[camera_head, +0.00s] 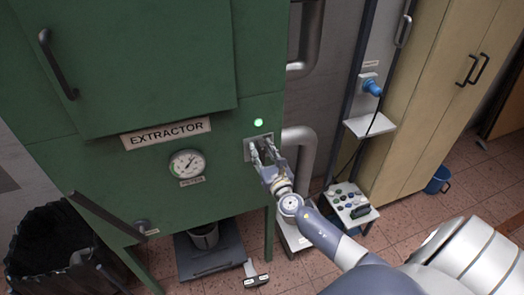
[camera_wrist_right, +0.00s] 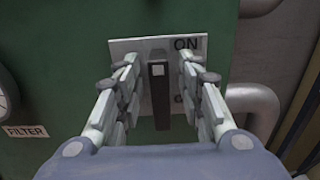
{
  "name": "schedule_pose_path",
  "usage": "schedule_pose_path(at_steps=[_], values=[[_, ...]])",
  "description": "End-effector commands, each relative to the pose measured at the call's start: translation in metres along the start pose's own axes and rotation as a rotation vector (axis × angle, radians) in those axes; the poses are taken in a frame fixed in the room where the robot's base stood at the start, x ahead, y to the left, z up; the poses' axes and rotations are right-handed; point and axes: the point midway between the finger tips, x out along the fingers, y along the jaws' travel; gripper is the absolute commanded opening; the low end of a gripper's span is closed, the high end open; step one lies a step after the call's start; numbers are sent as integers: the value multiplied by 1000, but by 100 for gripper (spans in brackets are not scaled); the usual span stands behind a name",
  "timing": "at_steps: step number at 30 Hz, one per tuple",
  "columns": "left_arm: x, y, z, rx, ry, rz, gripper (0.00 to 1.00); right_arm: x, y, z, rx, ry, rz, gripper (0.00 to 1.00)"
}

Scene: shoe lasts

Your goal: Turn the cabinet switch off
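The green extractor cabinet (camera_head: 90,160) fills the left of the head view. Its switch is a dark upright lever (camera_wrist_right: 158,85) on a pale plate (camera_wrist_right: 130,46) in the right wrist view. The plate reads "ON" at its top right; lettering lower down is mostly hidden by a finger. A green lamp (camera_head: 258,122) is lit above the switch. My right gripper (camera_wrist_right: 158,78) is open, with one finger on each side of the lever and visible gaps to it. In the head view my right gripper (camera_head: 265,150) covers most of the switch plate. My left gripper is not in view.
A pressure gauge (camera_head: 187,164) sits left of the switch. Grey pipes (camera_head: 300,150) run just right of the cabinet. A small table with knobs (camera_head: 350,203), a blue plug (camera_head: 372,88) and a beige locker (camera_head: 425,90) stand further right. A black bin (camera_head: 45,245) is at lower left.

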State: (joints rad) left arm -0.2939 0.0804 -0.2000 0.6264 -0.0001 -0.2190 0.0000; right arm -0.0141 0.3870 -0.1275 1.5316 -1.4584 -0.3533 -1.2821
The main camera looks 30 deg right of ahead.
Motion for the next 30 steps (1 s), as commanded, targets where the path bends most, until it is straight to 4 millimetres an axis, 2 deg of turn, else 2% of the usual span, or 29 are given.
schedule_pose_path(at_steps=[6,11,23,30], values=[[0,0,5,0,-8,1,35,0,0,0,0,0,0,35],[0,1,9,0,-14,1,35,0,0,0,0,0,0,0],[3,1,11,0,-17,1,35,0,0,-1,28,0,1,0],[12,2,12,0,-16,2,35,0,-2,-2,155,-1,1,0]])
